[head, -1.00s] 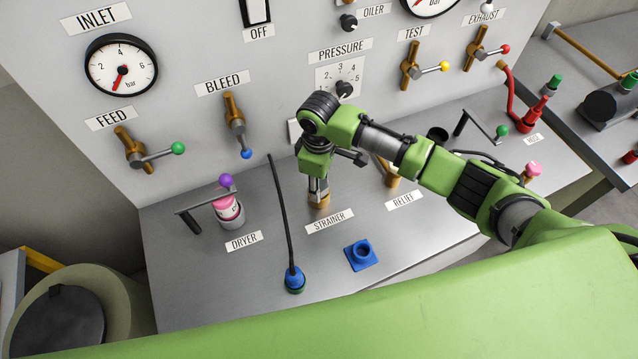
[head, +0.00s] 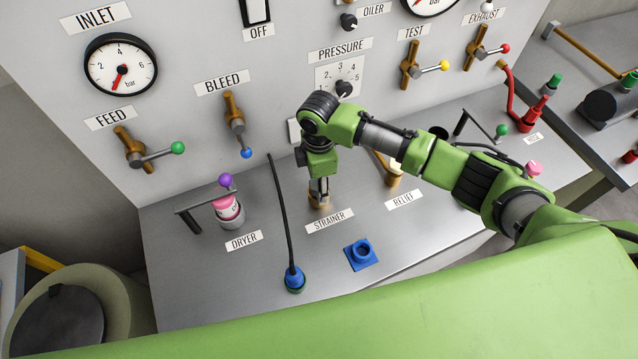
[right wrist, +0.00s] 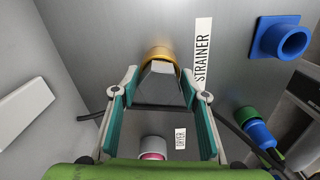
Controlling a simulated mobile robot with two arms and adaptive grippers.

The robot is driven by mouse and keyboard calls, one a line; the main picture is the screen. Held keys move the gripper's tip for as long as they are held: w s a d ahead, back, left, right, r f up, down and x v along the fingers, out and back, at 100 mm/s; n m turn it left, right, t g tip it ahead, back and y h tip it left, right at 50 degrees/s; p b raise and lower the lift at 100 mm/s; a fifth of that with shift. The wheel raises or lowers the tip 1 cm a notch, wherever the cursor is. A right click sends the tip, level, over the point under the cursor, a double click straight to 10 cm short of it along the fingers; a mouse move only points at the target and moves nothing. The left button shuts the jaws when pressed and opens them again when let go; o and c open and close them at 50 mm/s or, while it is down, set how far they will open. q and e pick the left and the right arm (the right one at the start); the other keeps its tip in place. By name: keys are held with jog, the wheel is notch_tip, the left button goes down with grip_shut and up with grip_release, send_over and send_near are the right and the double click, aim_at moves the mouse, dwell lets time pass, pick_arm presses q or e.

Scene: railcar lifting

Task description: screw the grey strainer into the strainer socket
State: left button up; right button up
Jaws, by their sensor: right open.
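The grey strainer (right wrist: 160,85) stands in the brass strainer socket (right wrist: 163,54), behind the STRAINER label (head: 330,220). In the head view my right gripper (head: 319,190) points straight down over the socket, whose brass (head: 324,202) shows at its fingertips. In the right wrist view the two teal-padded fingers of my right gripper (right wrist: 159,88) are apart, one on each side of the strainer, with gaps showing. How deep the strainer sits in its socket I cannot tell. My left gripper is not in view.
The dryer (head: 228,208) with its purple-knobbed lever stands to the left. A blue plug (head: 294,279) with a black cable and a blue square socket (head: 361,254) lie in front. The brass relief fitting (head: 388,172) is close on the right. The upright panel rises behind.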

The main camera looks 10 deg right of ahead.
jog(key=n, duration=1.2)
jog(key=shift+n+b, duration=0.3)
jog(key=shift+n, duration=0.1)
jog(key=n, duration=0.4)
